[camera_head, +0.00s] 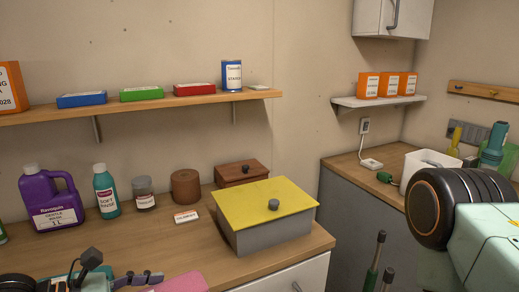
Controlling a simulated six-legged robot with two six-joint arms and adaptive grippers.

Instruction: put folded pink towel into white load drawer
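A pink towel (182,283) lies at the bottom edge on the wooden counter, and only its upper part shows. My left gripper (138,280) is low in the picture, just left of the towel. Its grey finger parts reach toward the towel, but the frame cuts it off, so its opening and any contact cannot be told. A white drawer front (288,276) with a handle shows under the counter's right end, mostly below the frame, and looks closed. My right arm comes in from the right; its gripper is not in view.
A grey box with a yellow lid (265,204) stands at the counter's right end. A purple jug (50,205), a teal bottle (106,192), a jar (143,194) and a brown canister (185,187) stand behind. Green handles (374,263) rise in the gap at right.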

